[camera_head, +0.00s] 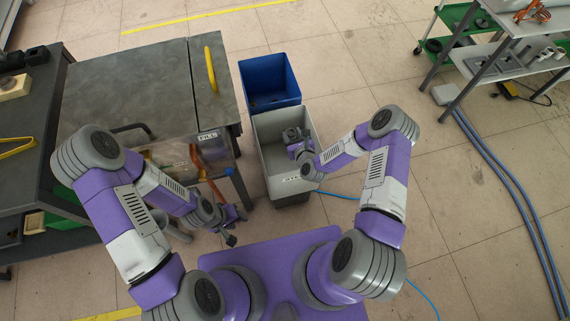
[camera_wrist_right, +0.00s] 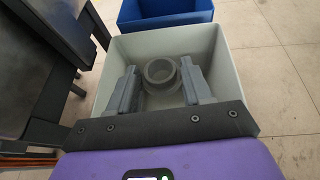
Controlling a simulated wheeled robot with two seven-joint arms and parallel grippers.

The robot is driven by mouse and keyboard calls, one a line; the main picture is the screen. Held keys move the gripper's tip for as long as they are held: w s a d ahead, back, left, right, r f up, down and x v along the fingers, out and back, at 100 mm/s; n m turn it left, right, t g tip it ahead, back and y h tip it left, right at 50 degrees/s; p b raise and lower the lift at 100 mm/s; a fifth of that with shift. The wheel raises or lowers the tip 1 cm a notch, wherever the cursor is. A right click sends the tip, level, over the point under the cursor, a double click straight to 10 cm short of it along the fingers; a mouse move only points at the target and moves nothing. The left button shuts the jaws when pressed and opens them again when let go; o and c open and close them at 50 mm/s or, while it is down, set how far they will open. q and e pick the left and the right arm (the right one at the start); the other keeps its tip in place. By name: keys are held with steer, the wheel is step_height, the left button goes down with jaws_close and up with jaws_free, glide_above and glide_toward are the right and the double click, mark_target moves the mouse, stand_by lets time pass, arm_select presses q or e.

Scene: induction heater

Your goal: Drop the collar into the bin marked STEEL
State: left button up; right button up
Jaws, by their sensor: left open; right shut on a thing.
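The collar (camera_wrist_right: 160,74) is a grey ring between the two fingers of my right gripper (camera_wrist_right: 160,84) in the right wrist view. My right gripper is shut on it and holds it over the open grey-white bin (camera_wrist_right: 228,60). In the head view my right gripper (camera_head: 295,143) is over the inside of the same bin (camera_head: 265,157).
A blue bin (camera_head: 268,80) stands directly behind the grey-white one. A metal-topped cabinet (camera_head: 150,85) with a yellow handle and a label reading FILL stands to the left. A cart (camera_head: 500,60) stands at the far right. Floor right of the bins is largely clear, with blue hoses.

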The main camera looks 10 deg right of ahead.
step_height(320, 180, down, 4)
steer(key=shift+f+b, duration=0.15)
steer(key=shift+b, duration=1.1)
steer(key=o, duration=1.2)
steer(key=shift+s, duration=0.1)
steer(key=shift+p+v, duration=1.05)
steer(key=shift+v, duration=2.65)
